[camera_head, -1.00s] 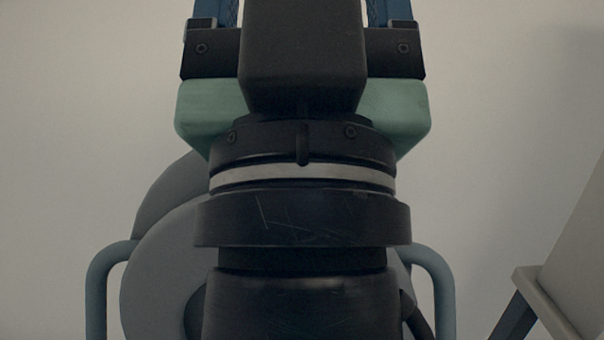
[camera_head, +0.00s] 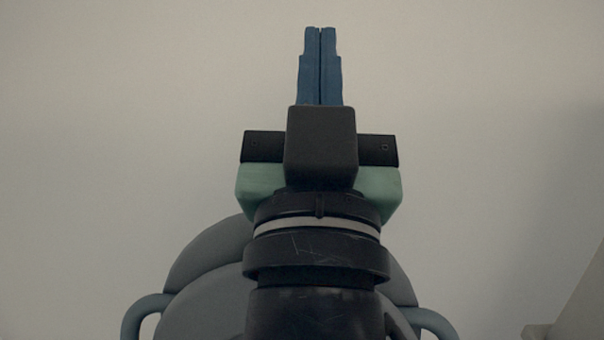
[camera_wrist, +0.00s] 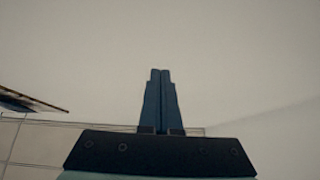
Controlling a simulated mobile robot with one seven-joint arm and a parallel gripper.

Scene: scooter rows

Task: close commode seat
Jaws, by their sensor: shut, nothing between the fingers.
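The commode shows at the bottom of the head view as rounded grey panels, one behind the other: a rear panel (camera_head: 207,252) and a nearer panel (camera_head: 203,305). Both look raised, but my arm covers their middle, so I cannot tell which is the seat and which the lid. My gripper (camera_head: 320,30) points up the picture with its blue fingers together and empty, beyond the panels in the picture, against the plain wall. In the wrist view the shut fingers (camera_wrist: 160,72) also have only the pale wall around them; no commode part shows there.
Grey-blue tube armrests stand on the left (camera_head: 146,312) and right (camera_head: 432,322) of the commode. A pale box-like piece (camera_head: 580,315) is at the lower right. The wrist view shows a dark-edged flat object (camera_wrist: 28,100) at left and pale tiles (camera_wrist: 40,140) below.

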